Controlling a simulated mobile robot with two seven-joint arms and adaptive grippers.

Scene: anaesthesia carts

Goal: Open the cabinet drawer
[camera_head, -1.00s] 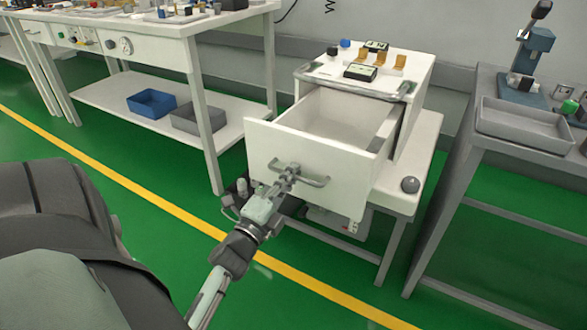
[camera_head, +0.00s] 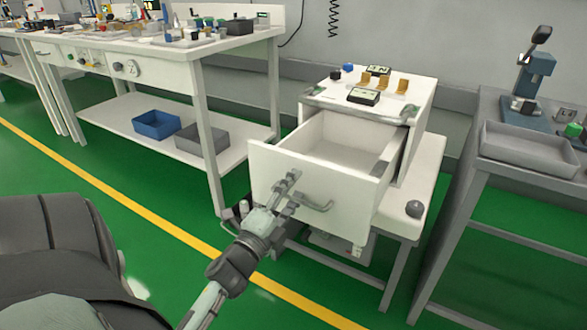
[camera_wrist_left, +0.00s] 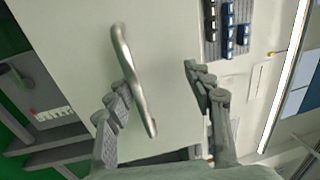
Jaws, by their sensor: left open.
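The white cabinet (camera_head: 405,125) stands on a low white table, and its drawer (camera_head: 300,190) is pulled well out, showing an empty inside. The drawer's grey bar handle (camera_head: 315,204) is on its front face. My left gripper (camera_head: 291,186) is at the drawer front, beside the left end of the handle. In the left wrist view the gripper (camera_wrist_left: 160,90) has its fingers spread, with the handle (camera_wrist_left: 133,80) between them, closer to the left finger. The fingers are not closed on it. My right gripper is in neither view.
A white workbench (camera_head: 170,50) with a blue bin (camera_head: 157,124) and a grey bin (camera_head: 202,139) on its lower shelf is at left. A grey table with a tray (camera_head: 530,148) is at right. A dark round knob (camera_head: 414,208) sits on the low table. Green floor lies in front.

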